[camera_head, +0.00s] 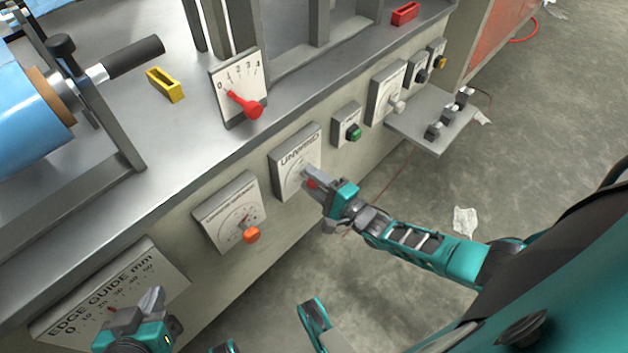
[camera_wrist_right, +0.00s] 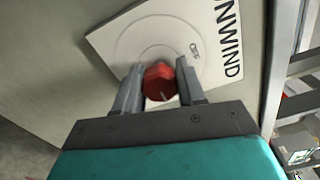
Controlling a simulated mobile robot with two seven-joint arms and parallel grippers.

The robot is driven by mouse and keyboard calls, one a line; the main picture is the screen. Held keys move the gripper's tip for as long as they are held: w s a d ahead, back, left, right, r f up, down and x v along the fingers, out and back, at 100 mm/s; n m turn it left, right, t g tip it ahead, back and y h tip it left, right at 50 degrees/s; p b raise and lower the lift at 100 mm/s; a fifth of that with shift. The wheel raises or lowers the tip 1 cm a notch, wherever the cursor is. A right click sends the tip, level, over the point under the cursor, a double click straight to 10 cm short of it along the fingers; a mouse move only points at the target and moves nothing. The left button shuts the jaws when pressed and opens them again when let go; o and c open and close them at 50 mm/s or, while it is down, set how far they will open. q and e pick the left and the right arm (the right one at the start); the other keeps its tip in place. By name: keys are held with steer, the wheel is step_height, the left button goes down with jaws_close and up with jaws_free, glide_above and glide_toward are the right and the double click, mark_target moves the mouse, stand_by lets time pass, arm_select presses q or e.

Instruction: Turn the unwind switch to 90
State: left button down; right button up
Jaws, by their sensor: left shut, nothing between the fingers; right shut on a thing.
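The unwind switch is a red knob (camera_wrist_right: 159,82) on a white plate marked UNWIND (camera_wrist_right: 118,38). The plate also shows in the head view (camera_head: 291,151) on the machine's front panel, where the knob is mostly covered by my gripper. My right gripper (camera_wrist_right: 157,86) is shut on the red knob, one finger on each side of it. It also shows in the head view (camera_head: 312,183). The knob's pointer and the dial figures are too small or hidden to read an angle. My left gripper (camera_head: 135,308) is shut and empty, in front of the EDGE GUIDE plate (camera_head: 75,318).
A dial with an orange knob (camera_head: 251,235) is left of the UNWIND plate. A green button (camera_head: 354,132) and a grey-knobbed plate (camera_head: 386,92) are right of it. A small shelf (camera_head: 414,131) juts out further right. The floor (camera_head: 560,110) at right is mostly clear.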

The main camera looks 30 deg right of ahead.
arm_select(q)
steer(key=shift+w+r, duration=0.1)
arm_select(e)
steer(key=o, duration=1.1)
steer(key=shift+c, duration=0.2)
steer(key=shift+s, duration=0.15)
arm_select(q)
steer(key=shift+s+a+r+p, duration=0.25)
steer(key=shift+a+r+p, duration=0.2)
steer(key=shift+p, duration=0.75)
arm_select(e)
steer(key=v, duration=1.2)
steer(key=shift+s+d, duration=0.15)
steer(key=shift+s, duration=0.15)
